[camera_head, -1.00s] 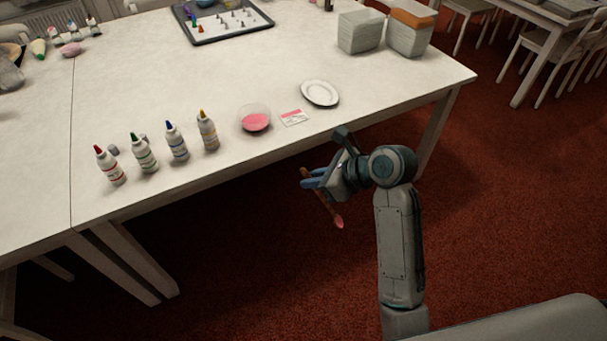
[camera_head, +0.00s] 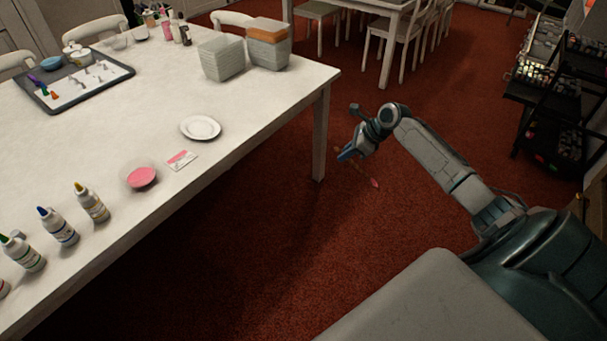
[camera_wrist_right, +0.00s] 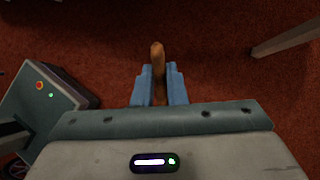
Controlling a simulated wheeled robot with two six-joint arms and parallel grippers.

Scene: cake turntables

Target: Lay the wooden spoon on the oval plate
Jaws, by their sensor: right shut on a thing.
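The wooden spoon (camera_head: 366,176) is in my right gripper (camera_head: 347,154), out over the red carpet to the right of the table. Its pink-tipped end points down and right in the head view. In the right wrist view the spoon's brown handle (camera_wrist_right: 158,62) sticks out between the blue fingers of the gripper (camera_wrist_right: 159,86), which are shut on it. The white oval plate (camera_head: 200,128) lies on the table near its right edge, to the left of the gripper. It looks empty. My left gripper is not in view.
A pink bowl (camera_head: 141,177) and a small pink and white card (camera_head: 182,160) lie near the plate. Several bottles (camera_head: 91,202) line the table's near edge. Stacked containers (camera_head: 221,58) stand at the far corner. A table leg (camera_head: 321,135) is left of the gripper.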

